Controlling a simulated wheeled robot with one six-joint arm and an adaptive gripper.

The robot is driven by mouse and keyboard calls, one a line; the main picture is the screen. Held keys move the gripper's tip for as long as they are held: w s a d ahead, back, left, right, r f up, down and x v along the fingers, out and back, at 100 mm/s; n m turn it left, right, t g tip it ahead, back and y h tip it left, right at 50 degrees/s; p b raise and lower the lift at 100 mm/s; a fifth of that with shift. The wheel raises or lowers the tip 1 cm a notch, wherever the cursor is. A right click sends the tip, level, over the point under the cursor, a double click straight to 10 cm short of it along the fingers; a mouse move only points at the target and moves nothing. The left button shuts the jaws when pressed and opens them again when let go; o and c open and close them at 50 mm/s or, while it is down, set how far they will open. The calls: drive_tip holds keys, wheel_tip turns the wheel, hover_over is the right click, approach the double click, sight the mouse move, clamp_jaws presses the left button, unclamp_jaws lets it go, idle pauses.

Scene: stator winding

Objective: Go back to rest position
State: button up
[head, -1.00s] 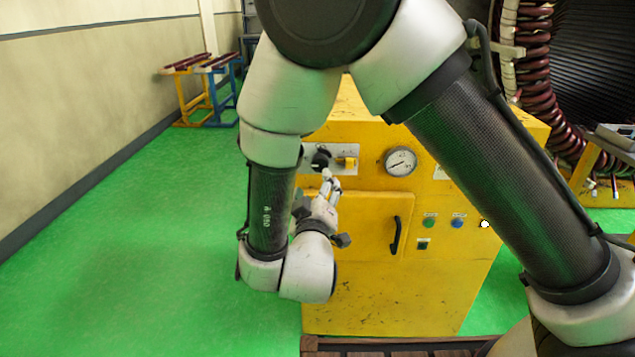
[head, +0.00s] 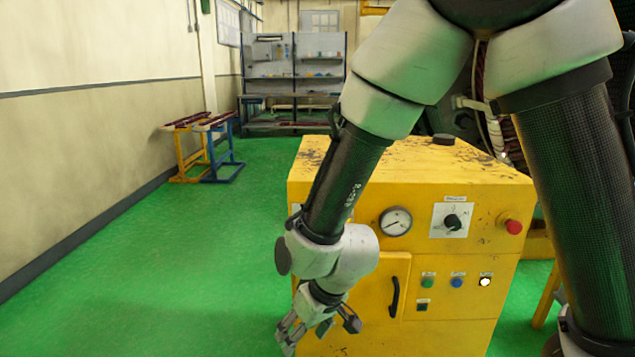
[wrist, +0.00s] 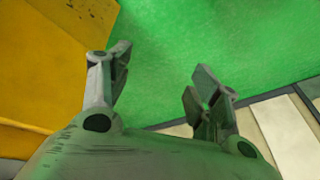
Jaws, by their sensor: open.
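My gripper (head: 306,333) hangs at the lower middle of the head view, in front of the left part of the yellow control cabinet (head: 450,262). Its fingers point down and to the left. In the wrist view my gripper (wrist: 158,82) has its fingers spread wide with nothing between them. Green floor shows beyond the fingertips, and the yellow cabinet (wrist: 40,60) fills the left side. My arm covers part of the cabinet's left front in the head view.
The cabinet carries a gauge (head: 395,221), a black rotary switch (head: 453,221), a red knob (head: 513,226) and a door handle (head: 395,297). Trestles (head: 204,147) stand by the left wall, shelves (head: 293,80) at the back. The green floor (head: 150,270) on the left is clear.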

drive_tip(key=s+d+r+m+h, duration=0.1)
drive_tip(key=s+d+r+m, duration=0.1)
drive_tip(key=d+r, duration=0.6)
drive_tip(key=s+d+r+m+t+h, duration=0.1)
drive_tip(key=s+d+r+m, duration=0.2)
drive_tip(key=d+r, duration=0.5)
drive_tip(key=s+d+r+m+t+h, duration=0.1)
drive_tip(key=d+r, duration=0.8)
drive_tip(key=d, duration=1.4)
drive_tip(key=shift+s+d+m+h, duration=0.2)
drive_tip(key=shift+s+m+h, duration=0.2)
drive_tip(key=shift+s+m, duration=0.35)
drive_tip(key=shift+w+r, duration=0.1)
drive_tip(key=shift+w, duration=0.05)
drive_tip(key=shift+c, duration=0.3)
